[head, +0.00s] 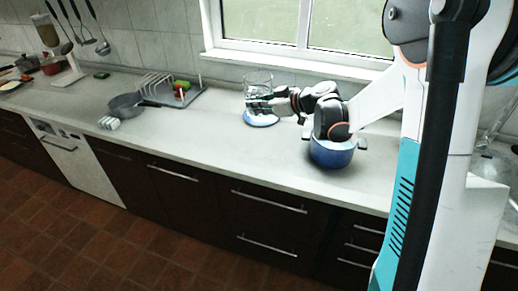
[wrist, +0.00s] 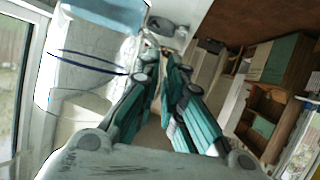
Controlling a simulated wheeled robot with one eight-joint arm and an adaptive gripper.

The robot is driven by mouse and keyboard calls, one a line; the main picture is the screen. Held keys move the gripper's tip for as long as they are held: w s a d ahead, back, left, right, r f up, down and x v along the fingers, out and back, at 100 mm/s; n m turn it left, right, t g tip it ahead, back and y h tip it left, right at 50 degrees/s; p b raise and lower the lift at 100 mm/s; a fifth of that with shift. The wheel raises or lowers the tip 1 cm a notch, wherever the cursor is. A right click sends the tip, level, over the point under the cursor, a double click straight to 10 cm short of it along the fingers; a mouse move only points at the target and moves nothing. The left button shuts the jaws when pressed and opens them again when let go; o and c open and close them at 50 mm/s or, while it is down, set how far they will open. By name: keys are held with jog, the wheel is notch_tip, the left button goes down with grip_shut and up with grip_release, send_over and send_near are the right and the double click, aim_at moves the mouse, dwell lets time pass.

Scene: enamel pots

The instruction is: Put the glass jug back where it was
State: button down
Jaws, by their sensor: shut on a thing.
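The clear glass jug (head: 258,78) is upright over the counter below the window in the head view. My gripper (head: 256,103) is shut on it, reaching in from the right; the fingers hide part of its lower half. A round blue and white piece (head: 261,120) shows on the counter just below the jug. I cannot tell whether the jug touches it. In the wrist view my gripper (wrist: 160,62) has its teal fingers close together at the tips, beside a large pale see-through shape.
A blue pot (head: 332,152) stands under my forearm, right of the jug. A grey pan (head: 126,106) and a dish rack (head: 172,90) with coloured items stand to the left. The counter (head: 205,125) between pan and jug is clear. Utensils hang at far left.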

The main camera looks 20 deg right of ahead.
jog(key=shift+y, duration=0.3)
jog(key=f+b, duration=0.2)
jog(key=f, duration=0.4)
jog(key=f+b, duration=0.2)
jog(key=f, duration=0.5)
jog(key=f+b, duration=0.2)
jog(key=f, duration=0.4)
jog(key=shift+w+f, duration=0.15)
jog(key=shift+w, duration=0.15)
jog(key=shift+f, duration=0.1)
jog(key=c, duration=1.7)
grip_release()
jog(key=shift+s+d+r, duration=0.15)
jog(key=shift+d+r, duration=0.05)
jog(key=p+v, duration=0.2)
jog(key=v, duration=0.9)
jog(key=shift+s+d+r+p, duration=0.15)
jog(key=shift+s+p, duration=0.05)
jog(key=shift+p, duration=0.15)
